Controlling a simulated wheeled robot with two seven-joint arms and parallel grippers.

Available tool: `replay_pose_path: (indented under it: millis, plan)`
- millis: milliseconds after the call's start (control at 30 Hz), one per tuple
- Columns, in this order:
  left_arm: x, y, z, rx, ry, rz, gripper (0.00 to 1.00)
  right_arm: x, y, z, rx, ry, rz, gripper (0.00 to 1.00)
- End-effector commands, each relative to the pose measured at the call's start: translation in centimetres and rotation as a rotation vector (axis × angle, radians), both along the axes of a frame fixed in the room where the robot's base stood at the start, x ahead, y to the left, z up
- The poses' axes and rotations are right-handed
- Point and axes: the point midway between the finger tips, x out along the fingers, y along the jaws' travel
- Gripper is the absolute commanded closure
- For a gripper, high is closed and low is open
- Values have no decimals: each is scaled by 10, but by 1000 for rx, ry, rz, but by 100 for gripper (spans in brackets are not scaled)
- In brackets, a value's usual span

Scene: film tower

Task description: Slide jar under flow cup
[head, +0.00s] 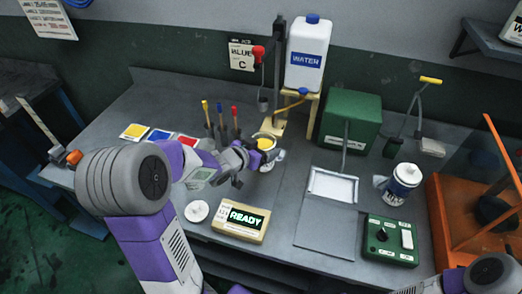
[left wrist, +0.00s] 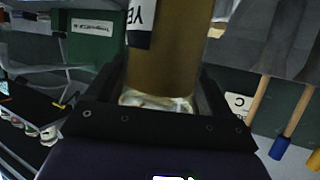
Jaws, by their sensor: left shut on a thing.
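The jar (head: 266,144), with yellow contents, is in my left gripper (head: 252,158) above the table's middle. In the left wrist view the jar (left wrist: 165,65) has a label reading "YE" and stands between both fingers, its clear base near the palm. My left gripper is shut on it. The small grey flow cup (head: 263,104) hangs from a stand with a red knob, above the jar in the picture. I cannot tell whether the jar is directly beneath it. My right arm shows only at the bottom right; its gripper is out of view.
A water jug (head: 307,58) stands on a wooden stand behind the jar. A READY box (head: 240,220) and white lid (head: 197,211) lie in front. A green box (head: 350,122) is to the right.

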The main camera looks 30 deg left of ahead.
Motion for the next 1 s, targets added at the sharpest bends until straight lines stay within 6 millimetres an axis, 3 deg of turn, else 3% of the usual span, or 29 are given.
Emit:
replay_pose_path:
  millis: [500, 1000]
  plan:
    - [29, 7, 0, 1, -2, 1, 67, 0, 0, -1, 0, 0, 0, 57]
    - [31, 8, 0, 0, -3, 0, 67, 0, 0, -1, 0, 0, 0, 57]
